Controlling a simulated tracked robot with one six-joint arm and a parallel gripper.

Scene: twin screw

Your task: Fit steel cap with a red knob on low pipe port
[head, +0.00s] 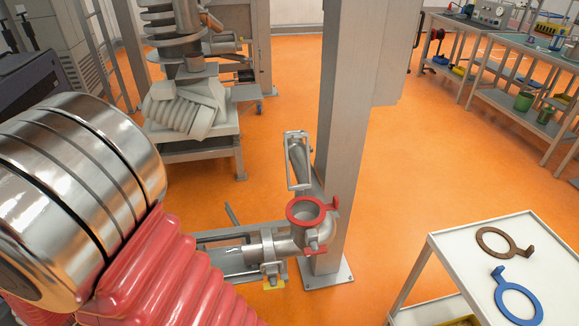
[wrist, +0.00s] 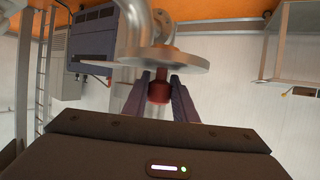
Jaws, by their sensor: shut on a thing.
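In the wrist view, my gripper (wrist: 160,82) is shut on the red knob (wrist: 158,92). The knob is between the two dark fingers. The steel cap (wrist: 190,61) is a round, flat disc just beyond the fingertips, at the knob's far end. A curved grey pipe (wrist: 133,22) shows just behind the disc; I cannot tell whether they touch. In the head view, an open pipe port (head: 306,211) with a red ring faces upward, low beside a grey column. My gripper and the cap do not show in the head view.
The grey column (head: 347,130) stands right behind the port. A white cart (head: 462,262) at the lower right carries a brown ring tool (head: 494,242) and a blue ring tool (head: 517,302). Workbenches stand at the upper right. Orange floor is clear between them. My arm fills the left.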

